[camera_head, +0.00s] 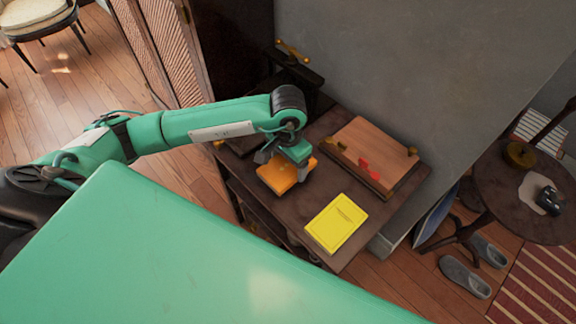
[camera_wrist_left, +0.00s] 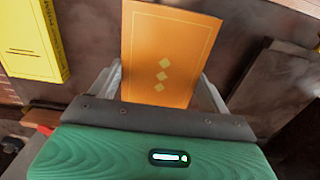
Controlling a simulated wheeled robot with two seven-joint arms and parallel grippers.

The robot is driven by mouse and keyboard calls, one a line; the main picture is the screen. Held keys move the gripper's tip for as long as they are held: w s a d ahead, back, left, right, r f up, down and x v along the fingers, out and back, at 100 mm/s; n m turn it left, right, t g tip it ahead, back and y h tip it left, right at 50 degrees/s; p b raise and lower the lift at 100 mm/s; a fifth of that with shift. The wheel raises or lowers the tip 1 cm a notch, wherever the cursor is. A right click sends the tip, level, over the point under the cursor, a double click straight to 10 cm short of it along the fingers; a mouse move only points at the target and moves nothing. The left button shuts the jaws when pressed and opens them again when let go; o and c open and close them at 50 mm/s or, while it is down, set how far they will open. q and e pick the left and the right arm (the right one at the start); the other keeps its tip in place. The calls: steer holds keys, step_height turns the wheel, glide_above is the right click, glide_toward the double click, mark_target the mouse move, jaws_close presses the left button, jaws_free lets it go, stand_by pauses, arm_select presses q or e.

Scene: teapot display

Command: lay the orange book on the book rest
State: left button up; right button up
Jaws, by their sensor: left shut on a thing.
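The orange book (camera_head: 281,179) is at the left part of the dark table. It is held in my left gripper (camera_head: 290,163), which is shut on it. In the left wrist view the orange book (camera_wrist_left: 168,55) shows its cover with three pale diamonds, between the two grey fingers. I cannot tell whether it touches the tabletop. The book rest (camera_head: 372,148) is a sloped wooden board with brass knobs and a red piece at its front edge. It stands at the back right of the table, apart from the book, with its face bare. My right gripper is not in view.
A yellow book (camera_head: 336,223) lies at the table's front, right of the orange book. It also shows in the left wrist view (camera_wrist_left: 31,40). A grey wall (camera_head: 400,70) rises behind the table (camera_head: 290,217). A round side table (camera_head: 510,205) stands at right.

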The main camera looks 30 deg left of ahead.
mark_target(288, 164)
arm_select(q)
step_height(288, 164, down, 3)
steer(key=shift+r, duration=0.2)
steer(key=shift+f, duration=0.1)
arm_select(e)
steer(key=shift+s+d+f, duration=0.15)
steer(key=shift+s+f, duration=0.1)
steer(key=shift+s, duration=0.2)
arm_select(q)
steer(key=shift+f, duration=0.1)
steer(key=o, duration=1)
steer(key=shift+c, duration=0.2)
steer(key=shift+o, duration=0.3)
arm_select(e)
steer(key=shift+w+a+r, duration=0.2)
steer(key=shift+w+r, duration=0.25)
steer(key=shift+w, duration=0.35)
